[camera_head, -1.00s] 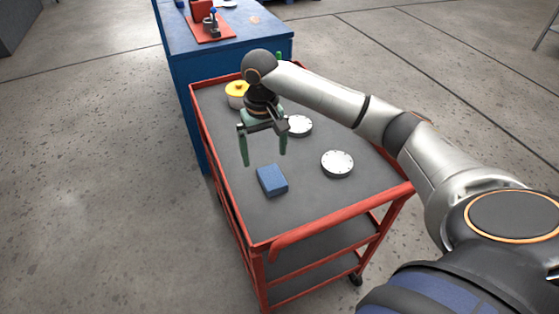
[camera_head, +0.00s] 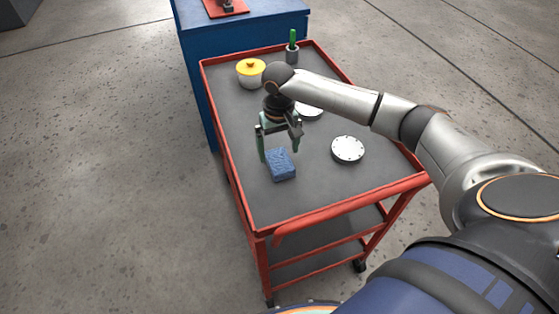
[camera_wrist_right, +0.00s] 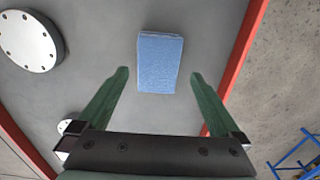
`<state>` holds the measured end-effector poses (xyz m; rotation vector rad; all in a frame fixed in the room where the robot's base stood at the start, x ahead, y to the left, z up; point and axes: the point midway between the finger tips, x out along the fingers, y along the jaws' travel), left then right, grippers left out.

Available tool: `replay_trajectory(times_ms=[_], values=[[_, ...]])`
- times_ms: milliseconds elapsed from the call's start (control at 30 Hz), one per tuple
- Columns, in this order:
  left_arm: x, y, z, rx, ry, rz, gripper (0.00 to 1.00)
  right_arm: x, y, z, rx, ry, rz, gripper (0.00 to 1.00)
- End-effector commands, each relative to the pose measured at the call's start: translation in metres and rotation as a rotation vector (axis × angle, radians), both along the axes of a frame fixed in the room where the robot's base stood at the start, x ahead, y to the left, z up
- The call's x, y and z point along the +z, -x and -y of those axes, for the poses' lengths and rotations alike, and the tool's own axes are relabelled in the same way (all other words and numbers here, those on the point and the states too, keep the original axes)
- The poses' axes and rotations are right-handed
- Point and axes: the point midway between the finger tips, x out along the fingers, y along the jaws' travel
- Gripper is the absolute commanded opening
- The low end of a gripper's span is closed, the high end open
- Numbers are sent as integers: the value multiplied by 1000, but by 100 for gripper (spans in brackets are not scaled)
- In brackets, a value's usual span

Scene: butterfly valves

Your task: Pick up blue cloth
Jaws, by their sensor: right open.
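The blue cloth (camera_head: 281,165) is a folded, block-shaped pad lying on the grey top of the red cart (camera_head: 262,212). It also shows in the right wrist view (camera_wrist_right: 160,62), beyond the fingertips and roughly centred between them. My right gripper (camera_head: 279,156) is open and empty, its green fingers pointing down just above and behind the cloth in the head view. In the right wrist view the open fingers (camera_wrist_right: 160,75) stand on either side of the cloth's near end, with gaps at both sides. My left gripper is out of view.
A round metal disc (camera_head: 348,149) lies right of the cloth; another (camera_head: 309,111) is partly behind my arm. A yellow-lidded pot (camera_head: 250,72) and a green-handled item in a holder (camera_head: 292,46) stand at the back. The cart has a raised red rim. A blue bench (camera_head: 245,30) adjoins behind.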

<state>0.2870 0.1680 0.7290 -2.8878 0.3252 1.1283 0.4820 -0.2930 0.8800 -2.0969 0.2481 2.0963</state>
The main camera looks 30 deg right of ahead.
Motion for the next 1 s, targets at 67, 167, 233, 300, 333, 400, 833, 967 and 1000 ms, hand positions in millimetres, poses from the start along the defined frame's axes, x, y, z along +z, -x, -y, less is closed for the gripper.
replay_trajectory(times_ms=[67, 167, 233, 300, 333, 400, 833, 967, 1000], values=[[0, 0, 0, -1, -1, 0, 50, -14, 0, 2, -2, 2, -4, 100], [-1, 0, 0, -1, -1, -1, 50, -29, 0, 3, -1, 1, -2, 100], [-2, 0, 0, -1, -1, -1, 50, -35, 0, 3, 0, 2, -1, 100], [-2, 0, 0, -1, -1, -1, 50, -39, -1, 3, 0, 1, 0, 100], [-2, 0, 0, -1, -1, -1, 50, -40, -1, 3, 0, 1, 1, 100], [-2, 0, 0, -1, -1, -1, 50, -40, -1, 3, 0, 1, 1, 100], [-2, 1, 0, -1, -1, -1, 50, -39, -1, 3, 0, 1, 1, 66], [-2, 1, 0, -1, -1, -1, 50, -39, -1, 3, 0, 1, 1, 52], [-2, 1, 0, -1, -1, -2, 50, -39, -1, 3, 0, 1, 1, 47]])
